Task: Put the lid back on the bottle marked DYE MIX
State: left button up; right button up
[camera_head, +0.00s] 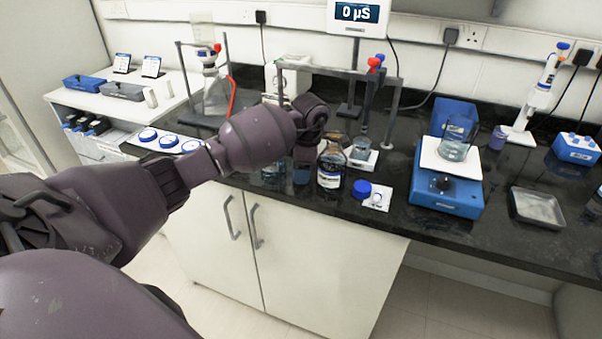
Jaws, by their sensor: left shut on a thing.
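My left arm reaches in from the left, and its gripper (303,158) points down over the counter, just left of a brown glass bottle (330,165). The gripper is shut on a small dark bluish thing (302,176); the wrist and fingers hide much of it, so I cannot tell exactly what it is. The brown bottle stands upright with a white and blue label, too small to read. Its top is partly in shadow near my wrist. My right gripper is not in view.
A grey stand frame (398,100) rises behind. A blue balance (445,188) with a beaker (457,140) and a metal tray (537,208) are to the right. The front counter edge is close.

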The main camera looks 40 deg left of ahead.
pick_arm(q)
notch_tip(320, 180, up, 20)
jog(key=p, duration=0.1)
dwell(0.5)
